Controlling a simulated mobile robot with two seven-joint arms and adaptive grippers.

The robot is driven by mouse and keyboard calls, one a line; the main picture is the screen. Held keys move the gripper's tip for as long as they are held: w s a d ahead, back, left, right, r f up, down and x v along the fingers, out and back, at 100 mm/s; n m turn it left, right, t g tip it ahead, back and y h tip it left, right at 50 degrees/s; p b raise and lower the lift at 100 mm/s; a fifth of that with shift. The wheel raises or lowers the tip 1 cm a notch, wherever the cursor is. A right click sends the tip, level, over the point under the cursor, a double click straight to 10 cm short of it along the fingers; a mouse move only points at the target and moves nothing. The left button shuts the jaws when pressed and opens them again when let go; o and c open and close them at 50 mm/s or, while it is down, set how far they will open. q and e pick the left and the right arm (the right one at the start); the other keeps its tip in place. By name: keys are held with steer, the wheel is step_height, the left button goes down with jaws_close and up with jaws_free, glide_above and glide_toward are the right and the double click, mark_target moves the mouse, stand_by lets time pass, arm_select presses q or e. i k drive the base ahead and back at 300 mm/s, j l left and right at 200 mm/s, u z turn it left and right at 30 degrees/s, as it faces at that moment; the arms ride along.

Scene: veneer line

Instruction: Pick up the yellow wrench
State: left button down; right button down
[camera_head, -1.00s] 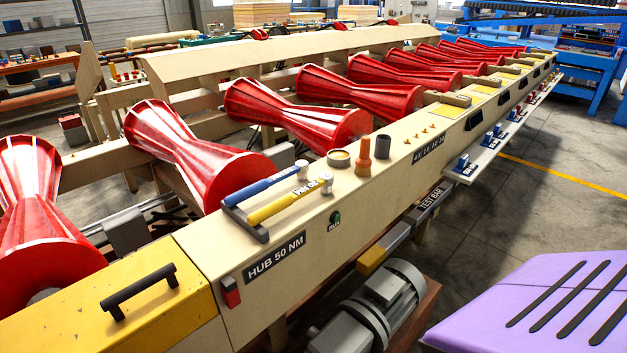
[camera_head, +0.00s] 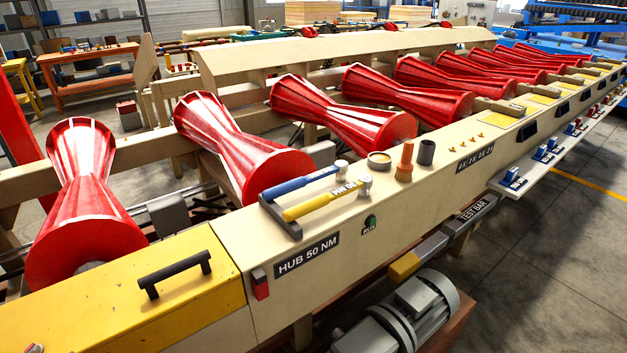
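The yellow wrench (camera_head: 312,206) lies on top of the beige machine rail (camera_head: 340,240), above the "HUB 50 NM" label (camera_head: 307,255). It has a yellow handle, dark lettering and a silver head at its right end. A blue wrench (camera_head: 300,182) lies beside it, behind and roughly parallel. The left ends of both sit at a dark grey holder (camera_head: 281,217). Neither of my grippers shows in the head view.
Red ribbed rollers (camera_head: 240,150) line the far side of the rail. An orange cone-shaped piece (camera_head: 405,160), a dark cup (camera_head: 426,152) and a round tin (camera_head: 379,161) stand right of the wrenches. A yellow cover with a black handle (camera_head: 175,274) is at left. A motor (camera_head: 405,315) sits below.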

mark_target(363, 183)
steer(key=u, duration=1.45)
steer(key=z, duration=1.55)
steer(key=k+j+z, duration=0.2)
steer(key=z, duration=0.3)
steer(key=k+j+z, duration=0.25)
steer(key=z, duration=0.2)
steer(key=k+j+z, duration=0.15)
steer(key=k+z, duration=0.15)
steer(key=z, duration=0.2)
